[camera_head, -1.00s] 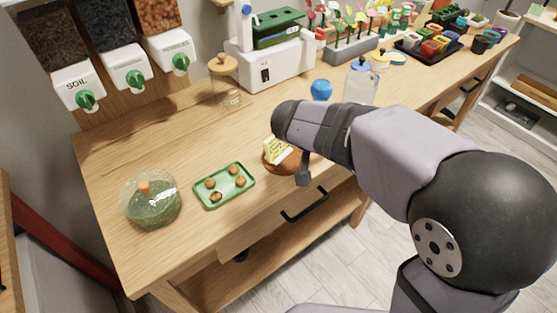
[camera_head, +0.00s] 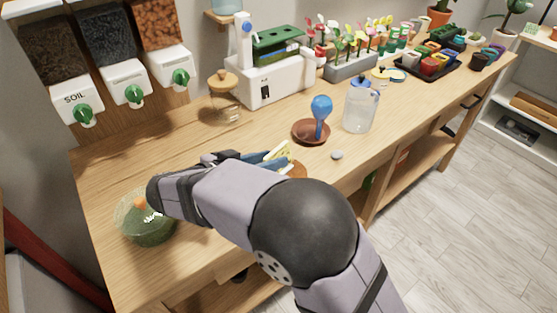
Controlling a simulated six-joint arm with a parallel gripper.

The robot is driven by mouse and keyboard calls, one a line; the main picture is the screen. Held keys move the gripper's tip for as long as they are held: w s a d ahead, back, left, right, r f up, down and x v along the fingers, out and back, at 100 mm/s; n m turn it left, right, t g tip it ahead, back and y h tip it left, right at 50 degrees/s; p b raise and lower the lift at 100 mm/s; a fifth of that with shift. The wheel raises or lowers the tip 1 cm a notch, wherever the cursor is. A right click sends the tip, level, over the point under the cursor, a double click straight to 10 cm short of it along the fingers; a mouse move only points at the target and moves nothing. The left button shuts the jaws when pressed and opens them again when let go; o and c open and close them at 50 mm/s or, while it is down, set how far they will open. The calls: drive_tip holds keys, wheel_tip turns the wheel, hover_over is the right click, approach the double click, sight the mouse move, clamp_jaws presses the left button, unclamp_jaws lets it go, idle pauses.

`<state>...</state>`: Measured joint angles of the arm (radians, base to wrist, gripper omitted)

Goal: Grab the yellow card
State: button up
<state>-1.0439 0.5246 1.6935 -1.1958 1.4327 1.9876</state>
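The yellow card (camera_head: 283,149) stands tilted at the brown saucer (camera_head: 299,170) on the wooden bench, near the middle of the view. My gripper (camera_head: 277,158) reaches in from the left with its blue fingers right at the card. The card's pale and yellow edges show beside and between the fingers. I cannot tell whether the fingers are closed on it or still apart. My forearm hides the front of the saucer and the card's lower part.
A blue scoop (camera_head: 321,110) stands in another brown saucer (camera_head: 311,132) behind right, beside a clear jar (camera_head: 359,112). A small grey pebble (camera_head: 337,155) lies near the front edge. A green glass terrarium (camera_head: 148,226) stands left, partly behind my arm.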

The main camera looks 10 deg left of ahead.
sight(289, 152)
drive_tip(key=shift+w+a+p+x, duration=0.15)
drive_tip(key=shift+p+x, duration=0.4)
drive_tip(key=shift+x, duration=1.05)
drive_tip(key=shift+w+a+p+x, duration=0.1)
drive_tip(key=shift+p+x, duration=0.45)
drive_tip(key=shift+x, duration=1.1)
drive_tip(key=shift+w+d+f, duration=0.1)
drive_tip(key=shift+w+d, duration=0.15)
drive_tip(key=shift+w, duration=0.1)
clamp_jaws()
